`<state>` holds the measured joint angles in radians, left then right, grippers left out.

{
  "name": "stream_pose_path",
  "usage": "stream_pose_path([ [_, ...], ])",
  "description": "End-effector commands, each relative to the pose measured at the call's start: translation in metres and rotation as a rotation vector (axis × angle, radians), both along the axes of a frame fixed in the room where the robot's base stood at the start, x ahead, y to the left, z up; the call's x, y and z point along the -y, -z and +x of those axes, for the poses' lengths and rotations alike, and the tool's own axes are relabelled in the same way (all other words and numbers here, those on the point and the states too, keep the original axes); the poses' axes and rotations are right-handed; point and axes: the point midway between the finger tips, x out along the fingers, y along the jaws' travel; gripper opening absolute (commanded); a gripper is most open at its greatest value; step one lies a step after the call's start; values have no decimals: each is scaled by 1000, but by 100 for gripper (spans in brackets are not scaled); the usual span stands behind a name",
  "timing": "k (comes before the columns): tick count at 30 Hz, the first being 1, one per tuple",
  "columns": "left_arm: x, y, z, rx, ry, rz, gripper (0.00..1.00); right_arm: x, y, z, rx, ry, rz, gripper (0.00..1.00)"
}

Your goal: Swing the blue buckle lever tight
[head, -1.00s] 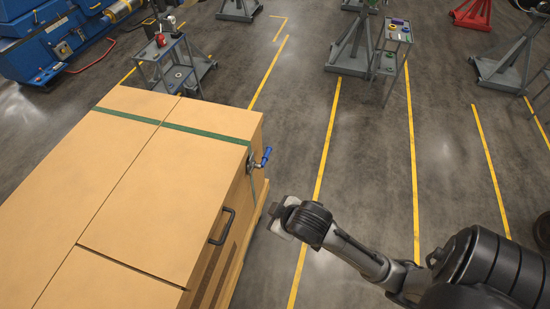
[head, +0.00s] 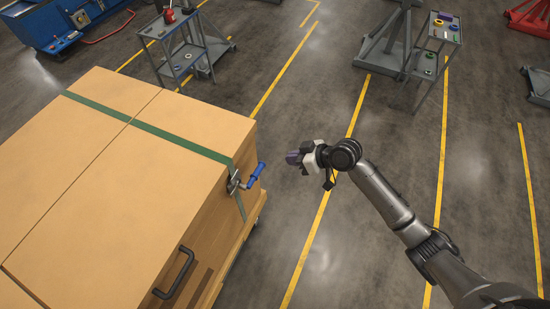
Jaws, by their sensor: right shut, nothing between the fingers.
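A blue buckle lever (head: 256,178) sticks out from a metal buckle (head: 234,183) on the right side of a large tan crate (head: 75,190). The lever points outward and up to the right, away from the crate side. A green strap (head: 155,131) runs across the crate top, over the edge to the buckle, and its tail hangs below. My right gripper (head: 296,158) is shut and empty. In the picture it is right of the lever and slightly higher, with a clear gap between them. My left gripper is not in view.
A black handle (head: 174,274) sticks out from the crate side, nearer than the buckle. A grey cart (head: 187,53) stands beyond the crate. Another cart (head: 437,45) and grey stands are at the back right. The floor with yellow lines right of the crate is clear.

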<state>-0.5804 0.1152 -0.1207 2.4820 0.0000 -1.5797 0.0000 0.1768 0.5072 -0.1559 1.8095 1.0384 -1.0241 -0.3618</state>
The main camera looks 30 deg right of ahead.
Motion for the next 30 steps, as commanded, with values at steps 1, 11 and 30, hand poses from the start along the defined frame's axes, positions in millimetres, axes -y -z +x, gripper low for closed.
stream_pose_path([
  [1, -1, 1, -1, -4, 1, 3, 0, 0, -1, 1, 23, -5, -7, 0],
  [11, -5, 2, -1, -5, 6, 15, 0, 0, -2, 2, 53, -24, -32, 0],
  [30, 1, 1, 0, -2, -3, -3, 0, -37, 33, 42, 50, -22, -28, 0],
])
